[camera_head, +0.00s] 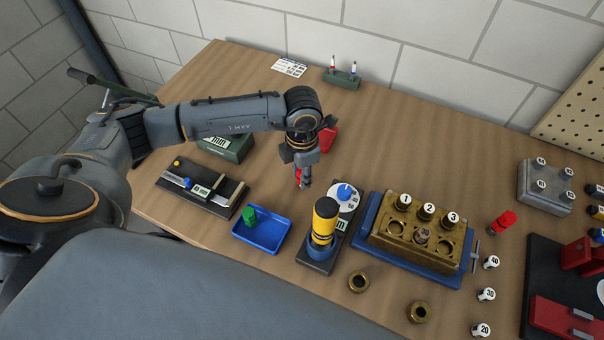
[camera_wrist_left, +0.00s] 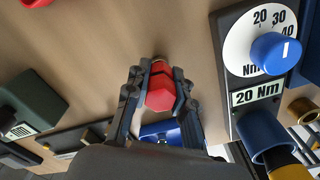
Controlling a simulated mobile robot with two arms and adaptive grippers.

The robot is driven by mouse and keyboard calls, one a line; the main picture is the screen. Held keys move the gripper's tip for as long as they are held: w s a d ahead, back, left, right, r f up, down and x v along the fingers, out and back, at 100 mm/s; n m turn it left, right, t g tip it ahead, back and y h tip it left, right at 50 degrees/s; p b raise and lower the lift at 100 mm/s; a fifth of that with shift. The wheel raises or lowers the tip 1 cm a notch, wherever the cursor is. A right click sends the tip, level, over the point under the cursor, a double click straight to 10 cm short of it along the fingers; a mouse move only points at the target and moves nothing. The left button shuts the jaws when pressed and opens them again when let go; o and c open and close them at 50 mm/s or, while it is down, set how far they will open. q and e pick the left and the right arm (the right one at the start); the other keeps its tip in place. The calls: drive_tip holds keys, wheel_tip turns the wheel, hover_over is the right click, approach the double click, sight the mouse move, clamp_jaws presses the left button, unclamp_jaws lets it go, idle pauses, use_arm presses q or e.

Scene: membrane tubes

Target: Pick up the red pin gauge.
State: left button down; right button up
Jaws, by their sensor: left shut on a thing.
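The red pin gauge has a red hexagonal head (camera_wrist_left: 160,92), which sits between the two fingers of my left gripper (camera_wrist_left: 159,72) in the left wrist view. In the head view my left gripper (camera_head: 304,182) points down above the bare middle of the table, left of the white dial. It is shut on the red pin gauge, of which only a little red (camera_head: 298,175) shows there. The gauge's lower end is hidden, and I cannot tell its height over the table. My right gripper is not in view.
A blue tray (camera_head: 276,247) with a green piece (camera_head: 249,216) lies in front of the gripper. A dial stand (camera_head: 318,262) with a yellow-black cylinder (camera_head: 323,222) is right of it. A brass block (camera_head: 380,238) and a red-topped piece (camera_head: 503,222) are farther right.

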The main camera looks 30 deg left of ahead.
use_arm(q)
drive_tip(key=shift+w+r+b, duration=0.1)
drive_tip(key=shift+r+b, duration=0.35)
drive_tip(key=shift+r, duration=0.05)
drive_tip(key=s+r+b, duration=0.5)
drive_tip(key=s+r, duration=0.7)
drive_tip(key=s, duration=0.2)
